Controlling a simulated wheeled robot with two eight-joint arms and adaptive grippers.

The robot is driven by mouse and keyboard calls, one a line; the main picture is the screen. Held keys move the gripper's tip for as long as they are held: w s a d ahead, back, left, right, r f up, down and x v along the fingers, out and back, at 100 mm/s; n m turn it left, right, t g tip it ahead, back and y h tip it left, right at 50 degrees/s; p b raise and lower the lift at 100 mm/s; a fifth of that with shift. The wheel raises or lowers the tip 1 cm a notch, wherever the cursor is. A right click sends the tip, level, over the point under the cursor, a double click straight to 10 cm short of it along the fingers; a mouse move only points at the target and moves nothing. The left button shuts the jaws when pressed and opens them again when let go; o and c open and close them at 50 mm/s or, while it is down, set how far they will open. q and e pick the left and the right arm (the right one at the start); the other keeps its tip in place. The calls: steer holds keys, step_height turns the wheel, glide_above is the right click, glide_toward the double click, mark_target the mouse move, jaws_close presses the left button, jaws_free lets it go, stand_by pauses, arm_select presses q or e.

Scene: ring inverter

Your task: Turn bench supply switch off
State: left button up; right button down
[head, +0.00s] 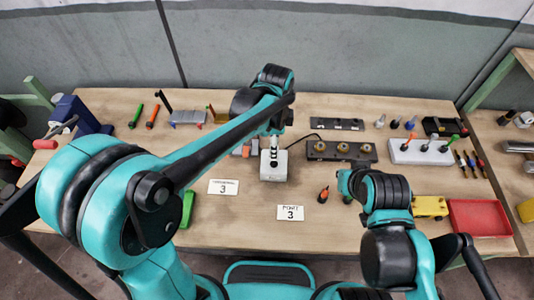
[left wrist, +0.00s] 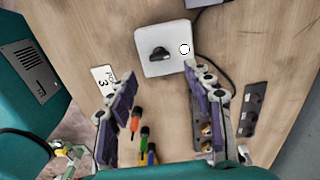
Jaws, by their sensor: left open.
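The bench supply switch is a white square box with a dark rotary knob. It sits mid-bench in the head view (head: 273,173) and at the top centre of the left wrist view (left wrist: 150,67). The knob (left wrist: 158,54) lies roughly crosswise in the left wrist view, with a white round spot (left wrist: 184,48) beside it. My left gripper (left wrist: 158,78) is open and empty, its fingers spread on the near side of the box, apart from the knob. In the head view the left gripper (head: 274,148) is above the box and partly hides it. My right gripper (head: 346,188) is low over the bench, its fingers unclear.
A dark block with brass rings (head: 341,152) stands right of the switch, with a black cable between. Two number cards (head: 223,187) (head: 290,213) and an orange-tipped tool (head: 323,195) lie in front. A red tray (head: 479,218) is at right.

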mark_target(274, 163)
arm_select(q)
steer(key=shift+d+f, duration=0.15)
steer(key=shift+f, duration=0.2)
step_height(274, 163, down, 7)
steer(key=shift+f+b, duration=0.1)
steer(key=shift+b, duration=1.1)
steer(key=c, duration=1.2)
